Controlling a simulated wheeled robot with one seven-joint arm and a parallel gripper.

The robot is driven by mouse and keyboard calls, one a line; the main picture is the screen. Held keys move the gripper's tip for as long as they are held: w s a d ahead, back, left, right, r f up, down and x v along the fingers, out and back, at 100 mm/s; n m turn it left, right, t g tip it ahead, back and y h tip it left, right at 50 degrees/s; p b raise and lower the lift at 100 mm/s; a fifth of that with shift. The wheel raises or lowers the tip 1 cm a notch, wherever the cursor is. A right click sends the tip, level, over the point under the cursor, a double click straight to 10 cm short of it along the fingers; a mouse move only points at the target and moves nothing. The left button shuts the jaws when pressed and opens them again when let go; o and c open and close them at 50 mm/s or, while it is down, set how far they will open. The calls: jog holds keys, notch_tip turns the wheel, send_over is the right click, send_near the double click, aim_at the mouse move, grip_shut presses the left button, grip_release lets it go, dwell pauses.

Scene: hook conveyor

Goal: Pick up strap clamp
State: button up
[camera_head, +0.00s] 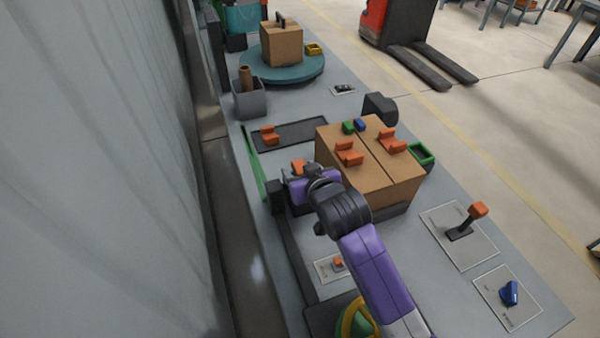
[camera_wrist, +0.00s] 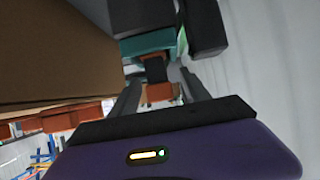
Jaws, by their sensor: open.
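An orange clamp-like piece (camera_head: 298,166) sits just beyond my gripper (camera_head: 288,186), beside the near cardboard box. I take it to be the strap clamp, though my arm partly hides it. In the wrist view, an orange piece (camera_wrist: 159,92) shows between the two dark fingers of my gripper (camera_wrist: 162,78), with a dark band and a teal shape behind it. My gripper is open, and I cannot tell whether a finger touches the piece. Another orange piece (camera_head: 270,135) lies on the dark strip, and orange clamps (camera_head: 348,153) (camera_head: 391,141) sit on the boxes.
Cardboard boxes (camera_head: 362,178) stand close on the right of my gripper; a cardboard side (camera_wrist: 55,50) fills the wrist view's upper left. A green rail (camera_head: 253,163) runs on the left. A grey bin (camera_head: 250,101) and teal turntable (camera_head: 305,76) stand farther back.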

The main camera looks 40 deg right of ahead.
jog(key=shift+c, duration=0.4)
grip_shut()
